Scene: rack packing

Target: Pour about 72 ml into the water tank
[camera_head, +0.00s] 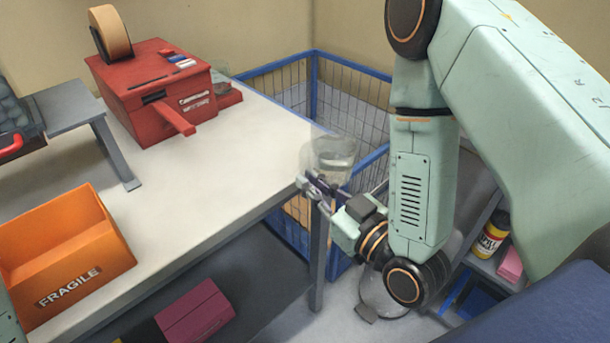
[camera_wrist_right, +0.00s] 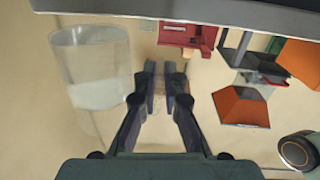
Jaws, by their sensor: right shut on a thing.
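A clear cup-like vessel (camera_head: 333,150) with some clear liquid in its lower part is at the table's right end, about upright. It also shows at the left of the right wrist view (camera_wrist_right: 92,70). My right gripper (camera_head: 316,190) is shut at the vessel's side; the exact part it grips is hidden. Its fingers show in the right wrist view (camera_wrist_right: 164,85). A red tape machine (camera_head: 150,95) with a brown roll stands at the table's back, left of and apart from the vessel. A small red part (camera_head: 225,90) adjoins it; whether this is the water tank I cannot tell. My left gripper is out of view.
The table (camera_head: 235,150) is clear between the machine and the vessel. An orange FRAGILE bin (camera_head: 65,285) and a grey stand (camera_head: 75,105) are at left. A blue wire cage (camera_head: 315,75) stands behind the table. A shelf with a yellow bottle (camera_head: 490,238) is at right.

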